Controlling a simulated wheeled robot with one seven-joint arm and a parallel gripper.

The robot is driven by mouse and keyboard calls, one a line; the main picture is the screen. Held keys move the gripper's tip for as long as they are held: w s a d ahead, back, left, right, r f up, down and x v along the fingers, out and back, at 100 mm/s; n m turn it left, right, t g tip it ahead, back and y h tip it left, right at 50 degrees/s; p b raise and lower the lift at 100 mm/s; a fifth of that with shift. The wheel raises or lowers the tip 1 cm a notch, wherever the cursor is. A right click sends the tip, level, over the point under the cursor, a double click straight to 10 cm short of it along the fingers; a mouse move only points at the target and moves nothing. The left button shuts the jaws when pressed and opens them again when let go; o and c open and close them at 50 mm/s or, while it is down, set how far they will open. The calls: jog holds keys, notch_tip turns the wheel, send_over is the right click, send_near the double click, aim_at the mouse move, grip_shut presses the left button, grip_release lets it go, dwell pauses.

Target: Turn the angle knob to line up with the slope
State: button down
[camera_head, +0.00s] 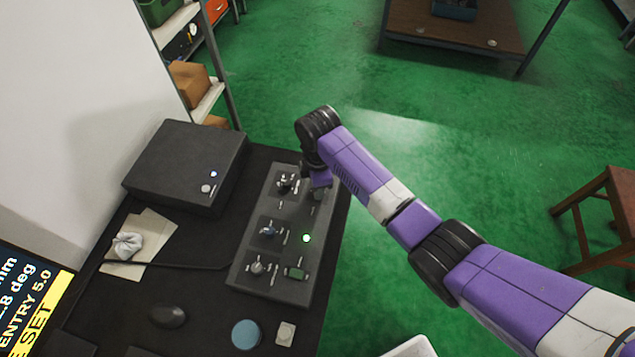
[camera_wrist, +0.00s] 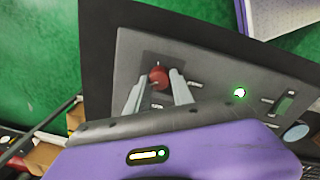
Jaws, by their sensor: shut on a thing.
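A red knob (camera_wrist: 158,77) shows in the wrist view, on the grey control panel (camera_wrist: 215,75). My gripper (camera_wrist: 157,82) has one finger on each side of the knob and is shut on it. The labels beside the knob are too small to read. In the head view my gripper (camera_head: 318,180) is over the upper right part of the panel (camera_head: 250,285), and it hides the red knob there. A screen (camera_head: 35,295) at the lower left is cut off; it shows "8 deg", "ENTRY 5.0" and "SET". No slope is clearly seen.
Other small controls (camera_head: 268,231) and a lit green lamp (camera_head: 306,238) are on the panel. A black box (camera_head: 185,160), a mouse (camera_head: 168,316) and a blue round thing (camera_head: 245,334) stand on the dark table.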

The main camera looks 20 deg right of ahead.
jog(key=m+p, duration=0.1)
jog(key=m, duration=0.3)
jog(key=shift+r+m+p, duration=0.1)
jog(key=shift+m+p, duration=0.6)
jog(key=shift+m, duration=1.3)
jog(key=c, duration=1.1)
grip_release()
jog(key=shift+w, duration=0.1)
jog(key=shift+a+r, duration=0.15)
jog(key=shift+r, duration=3.7)
